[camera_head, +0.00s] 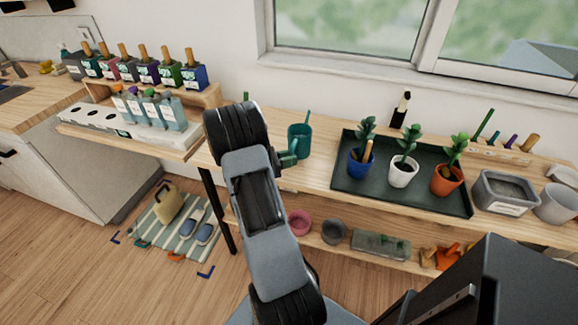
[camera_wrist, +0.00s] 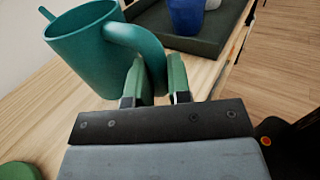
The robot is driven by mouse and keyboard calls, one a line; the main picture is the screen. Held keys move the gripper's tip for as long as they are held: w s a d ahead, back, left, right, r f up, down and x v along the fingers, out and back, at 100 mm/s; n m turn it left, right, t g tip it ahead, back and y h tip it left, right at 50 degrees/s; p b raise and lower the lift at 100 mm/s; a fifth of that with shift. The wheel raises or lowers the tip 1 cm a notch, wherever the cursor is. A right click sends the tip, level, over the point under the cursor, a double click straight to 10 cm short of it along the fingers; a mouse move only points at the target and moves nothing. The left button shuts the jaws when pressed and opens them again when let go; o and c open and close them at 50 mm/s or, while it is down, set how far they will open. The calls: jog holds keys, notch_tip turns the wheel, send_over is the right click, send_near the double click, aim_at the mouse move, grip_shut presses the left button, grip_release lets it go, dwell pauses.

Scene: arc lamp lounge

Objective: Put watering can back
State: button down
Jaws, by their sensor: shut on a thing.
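The teal watering can (camera_head: 299,142) is upright over the wooden bench, left of the dark plant tray. In the wrist view the can (camera_wrist: 82,50) fills the upper left, with its handle toward me and its thin spout at the far left. My gripper (camera_wrist: 154,78) is shut on the can's handle. In the head view my gripper (camera_head: 289,154) is at the can's lower left side, partly hidden by my arm. I cannot tell whether the can's base touches the bench.
The dark tray (camera_head: 345,185) holds three potted plants. A grey bin (camera_head: 503,193) stands right of it. Pots sit on the lower shelf (camera_head: 345,246). A rack of bottles (camera_head: 150,115) is at left. A green round thing (camera_wrist: 18,171) shows at the wrist view's lower left.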

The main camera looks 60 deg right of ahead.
jog(key=shift+w+d+f, duration=0.15)
jog(key=shift+d+f, duration=0.05)
jog(key=shift+f, duration=1.5)
jog(key=shift+f, duration=0.1)
jog(key=c, duration=1.5)
grip_release()
jog(key=shift+f+b, duration=0.15)
jog(key=shift+b, duration=0.15)
jog(key=o, duration=0.4)
jog(key=shift+o, duration=0.2)
